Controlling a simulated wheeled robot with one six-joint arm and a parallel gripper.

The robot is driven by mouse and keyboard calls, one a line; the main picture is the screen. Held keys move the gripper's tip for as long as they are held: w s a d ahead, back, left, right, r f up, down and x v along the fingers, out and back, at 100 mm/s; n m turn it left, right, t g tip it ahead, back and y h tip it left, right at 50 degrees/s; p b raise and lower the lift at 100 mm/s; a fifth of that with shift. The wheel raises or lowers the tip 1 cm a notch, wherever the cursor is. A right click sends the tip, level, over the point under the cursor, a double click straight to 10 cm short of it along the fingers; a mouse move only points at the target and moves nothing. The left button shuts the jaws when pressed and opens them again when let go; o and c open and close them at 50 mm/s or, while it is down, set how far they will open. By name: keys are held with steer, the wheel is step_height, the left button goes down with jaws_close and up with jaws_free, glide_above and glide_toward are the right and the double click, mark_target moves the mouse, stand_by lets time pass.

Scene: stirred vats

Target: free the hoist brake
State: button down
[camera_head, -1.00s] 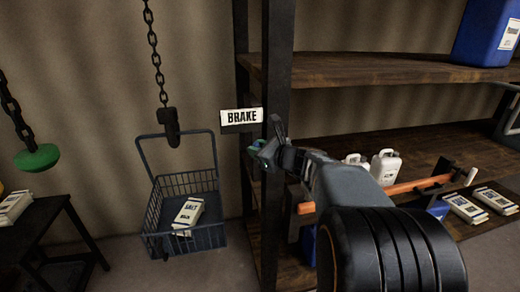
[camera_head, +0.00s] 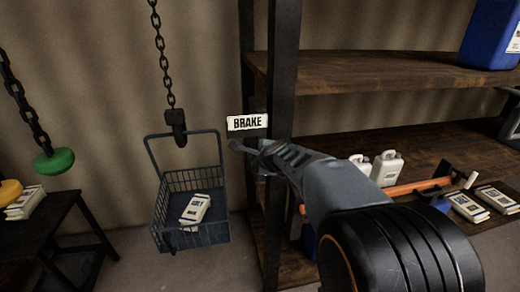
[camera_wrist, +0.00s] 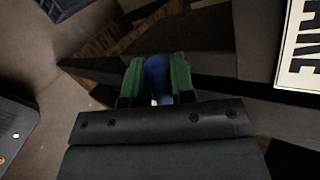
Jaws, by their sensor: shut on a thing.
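A white BRAKE sign (camera_head: 247,122) is fixed on the dark shelf post, and part of it shows at the right of the wrist view (camera_wrist: 301,45). My gripper (camera_head: 240,147) is just below the sign. In the wrist view, its green-padded fingers (camera_wrist: 156,82) are shut on a blue rounded handle (camera_wrist: 156,70), which I take for the brake's. My fingers hide much of the handle, and its mounting cannot be made out. A wire basket (camera_head: 212,237) hangs from the hoist chain (camera_head: 163,60) at left, with a labelled white packet (camera_head: 195,208) in it.
The shelf post (camera_head: 281,60) stands close beside my gripper. Shelves at right hold white jugs (camera_head: 387,168), a blue container (camera_head: 492,35) and packets.

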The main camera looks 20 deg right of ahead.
steer(key=shift+a+r+n+h+p, duration=0.1)
steer(key=shift+r+n+h+p, duration=0.2)
steer(key=shift+p, duration=0.35)
steer(key=shift+f+n+g+h+p, duration=0.35)
steer(key=shift+h+p, duration=0.25)
steer(key=shift+p, duration=0.4)
steer(key=shift+f+n+h+p, duration=0.3)
steer(key=shift+n+p, duration=0.05)
steer(key=shift+p, duration=0.4)
steer(key=c, duration=1)
jaws_free()
steer(key=p+v, duration=0.4)
steer(key=v, duration=0.3)
steer(key=shift+s+r, duration=0.15)
steer(key=shift+s, duration=0.05)
